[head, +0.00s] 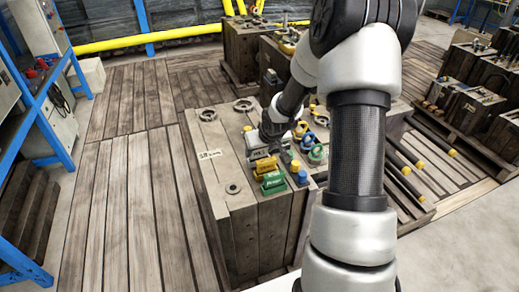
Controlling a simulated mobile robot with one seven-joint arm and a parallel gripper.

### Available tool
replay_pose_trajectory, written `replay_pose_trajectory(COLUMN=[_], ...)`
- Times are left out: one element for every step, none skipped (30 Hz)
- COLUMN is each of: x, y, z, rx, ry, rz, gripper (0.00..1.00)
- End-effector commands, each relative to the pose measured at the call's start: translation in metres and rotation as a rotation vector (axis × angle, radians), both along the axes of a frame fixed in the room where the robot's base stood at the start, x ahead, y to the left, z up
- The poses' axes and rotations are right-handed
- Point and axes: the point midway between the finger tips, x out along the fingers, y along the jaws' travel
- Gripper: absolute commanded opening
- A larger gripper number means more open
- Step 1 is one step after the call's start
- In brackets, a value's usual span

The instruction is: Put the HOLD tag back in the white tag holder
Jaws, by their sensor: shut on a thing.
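My gripper (270,146) is low over the top of the near dark mould block (218,134), seen from behind and partly hidden by its own wrist. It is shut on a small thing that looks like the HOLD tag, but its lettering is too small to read. A small pale piece (255,141), possibly the white tag holder, stands just left of the gripper. A yellow piece (265,167) and a green piece with pale lettering (273,184) stand just in front of it. I cannot tell whether the held thing touches the holder.
Blue and green fittings (317,154) crowd the block top right of the gripper. Lifting rings (207,114) and a white label (209,155) are on its left. More mould blocks (470,108) stand at right. A blue rack (45,110) is at left, with free plank floor (130,190) between.

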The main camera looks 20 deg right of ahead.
Motion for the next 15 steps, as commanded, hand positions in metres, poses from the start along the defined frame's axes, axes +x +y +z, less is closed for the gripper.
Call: replay_pose_trajectory(x=[0.0001,0.0001,0.0001,0.0001,0.0001,0.0002,0.0001,0.0002,0.0002,0.0002,0.0001,0.0001,0.0002,0.0002,0.0002], y=[0.0,0.0001,0.0,0.0,0.0,0.0,0.0,0.0,0.0,0.0,0.0,0.0,0.0,0.0,0.0], z=[-0.0014,-0.0018,-0.0024,-0.0029,-0.0034,-0.0039,-0.0044,-0.0049,-0.0047,-0.0042,-0.0043,-0.0043,-0.0042,-0.0042,-0.0042], rx=[0.0,0.0,0.0,0.0,0.0,0.0,0.0,0.0,0.0,0.0,0.0,0.0,0.0,0.0,0.0], ry=[0.0,0.0,0.0,0.0,0.0,0.0,0.0,0.0,0.0,0.0,0.0,0.0,0.0,0.0,0.0], rz=[0.0,0.0,0.0,0.0,0.0,0.0,0.0,0.0,0.0,0.0,0.0,0.0,0.0,0.0,0.0], gripper=[0.29,0.29,0.29,0.29,0.29,0.29,0.29,0.29,0.29,0.29,0.29,0.29,0.29,0.29,0.53])
